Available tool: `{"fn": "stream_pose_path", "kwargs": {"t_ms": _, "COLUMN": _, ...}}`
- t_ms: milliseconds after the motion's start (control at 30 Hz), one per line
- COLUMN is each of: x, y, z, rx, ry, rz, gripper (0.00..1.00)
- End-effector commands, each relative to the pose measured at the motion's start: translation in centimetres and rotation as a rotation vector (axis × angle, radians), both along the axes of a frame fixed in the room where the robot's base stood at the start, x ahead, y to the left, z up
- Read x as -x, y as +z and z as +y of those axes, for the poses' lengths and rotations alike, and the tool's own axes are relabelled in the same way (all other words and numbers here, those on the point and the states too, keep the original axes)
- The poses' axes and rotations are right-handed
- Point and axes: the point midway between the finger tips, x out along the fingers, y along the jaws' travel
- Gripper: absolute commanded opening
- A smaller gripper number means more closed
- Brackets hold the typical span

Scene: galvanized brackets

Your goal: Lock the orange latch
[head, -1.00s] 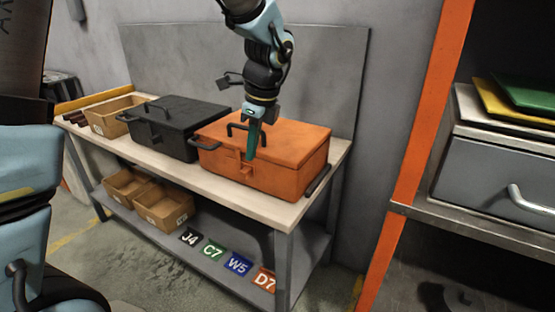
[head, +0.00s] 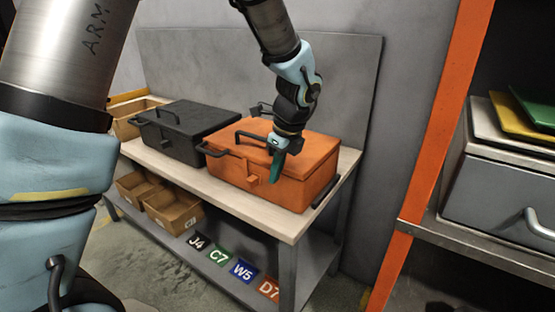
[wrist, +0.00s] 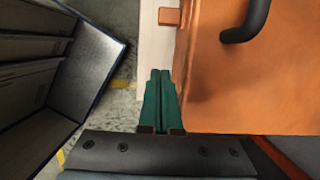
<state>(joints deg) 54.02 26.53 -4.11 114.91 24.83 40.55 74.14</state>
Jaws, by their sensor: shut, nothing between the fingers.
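The orange box (head: 299,188) stands on the workbench with its lid down. Its orange latch (head: 252,181) is a small tab on the front face, near the lid edge. It also shows in the wrist view as a tab (wrist: 170,17) sticking out past the box edge. I cannot tell its exact position. My gripper (head: 273,181) points down by the front face, just right of the latch and apart from it. In the wrist view, the green fingers (wrist: 160,72) are shut together and empty, beside the box's edge. Contact with the box front cannot be told.
A black box (head: 185,135) stands left of the orange one on the bench (head: 282,226). Black handles stick up from both lids. Cardboard bins (head: 172,209) and marked tags (head: 242,269) sit on the lower shelf. An orange-posted rack (head: 420,165) stands at right.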

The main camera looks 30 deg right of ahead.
Motion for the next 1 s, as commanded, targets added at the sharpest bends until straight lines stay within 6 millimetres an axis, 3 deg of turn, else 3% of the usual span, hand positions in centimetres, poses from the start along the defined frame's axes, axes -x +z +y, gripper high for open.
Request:
{"fn": "stream_pose_path", "kwargs": {"t_ms": 200, "x": -0.9, "y": -4.3, "z": 0.6, "rx": -0.004, "ry": 0.0, "rz": 0.002, "gripper": 0.0}}
{"fn": "stream_pose_path", "kwargs": {"t_ms": 500, "x": -4.1, "y": -3.9, "z": 2.3, "rx": 0.001, "ry": 0.002, "rz": -0.001, "gripper": 0.0}}
{"fn": "stream_pose_path", "kwargs": {"t_ms": 1000, "x": -4.9, "y": -3.9, "z": 2.7, "rx": 0.0, "ry": 0.003, "rz": 0.0, "gripper": 0.0}}
